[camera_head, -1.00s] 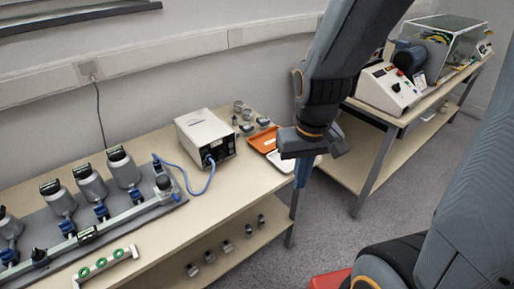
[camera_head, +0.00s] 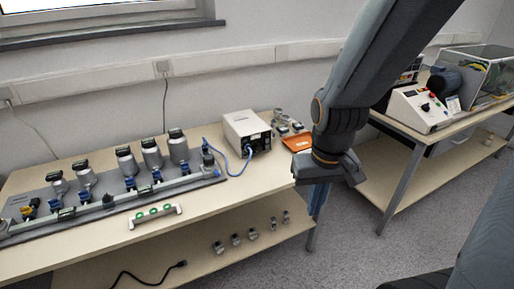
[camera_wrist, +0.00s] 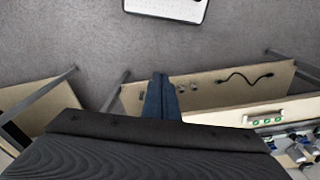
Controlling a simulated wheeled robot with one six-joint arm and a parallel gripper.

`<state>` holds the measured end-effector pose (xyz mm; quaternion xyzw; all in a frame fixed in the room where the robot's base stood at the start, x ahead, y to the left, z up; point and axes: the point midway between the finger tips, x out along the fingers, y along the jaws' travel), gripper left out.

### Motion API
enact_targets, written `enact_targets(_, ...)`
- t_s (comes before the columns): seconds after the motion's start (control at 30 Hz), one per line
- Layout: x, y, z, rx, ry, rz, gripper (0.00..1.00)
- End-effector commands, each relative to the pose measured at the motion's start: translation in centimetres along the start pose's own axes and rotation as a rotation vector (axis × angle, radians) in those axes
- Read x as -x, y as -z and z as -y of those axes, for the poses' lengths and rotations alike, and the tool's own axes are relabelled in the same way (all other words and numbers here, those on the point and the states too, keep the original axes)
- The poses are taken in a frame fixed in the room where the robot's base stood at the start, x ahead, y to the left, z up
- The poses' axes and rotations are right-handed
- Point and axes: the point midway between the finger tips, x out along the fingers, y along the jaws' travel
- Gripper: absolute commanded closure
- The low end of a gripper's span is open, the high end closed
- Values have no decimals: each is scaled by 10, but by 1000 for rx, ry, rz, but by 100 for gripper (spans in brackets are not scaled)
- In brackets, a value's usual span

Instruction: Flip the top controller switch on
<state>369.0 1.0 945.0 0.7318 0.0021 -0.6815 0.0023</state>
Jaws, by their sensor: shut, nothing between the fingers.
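A white controller box (camera_head: 240,128) with a dark front panel stands at the back of the left bench. A blue cable runs from its front. Its switch is too small to make out. A second white control box (camera_head: 418,107) with a red button and dark knobs stands on the right bench. I cannot tell which one bears the top switch. My gripper (camera_head: 317,200) points down, shut and empty, in front of the left bench's right end, apart from both boxes. Its blue fingers (camera_wrist: 162,82) are together in the wrist view.
The left bench (camera_head: 240,197) carries a rail fixture with several grey canisters (camera_head: 127,161), a strip with green rings (camera_head: 155,214) and an orange tray (camera_head: 297,142). The right bench holds a clear enclosure (camera_head: 478,72). Grey floor (camera_head: 350,240) lies open between the benches.

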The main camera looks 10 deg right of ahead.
Motion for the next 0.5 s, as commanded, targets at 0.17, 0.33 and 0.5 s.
enact_targets(0.17, 0, 0, 0, 0, 0, 0, 100)
enact_targets(0.33, 0, 0, 0, 0, 0, 0, 100)
enact_targets(0.5, -7, 10, -3, 29, -6, -25, 100)
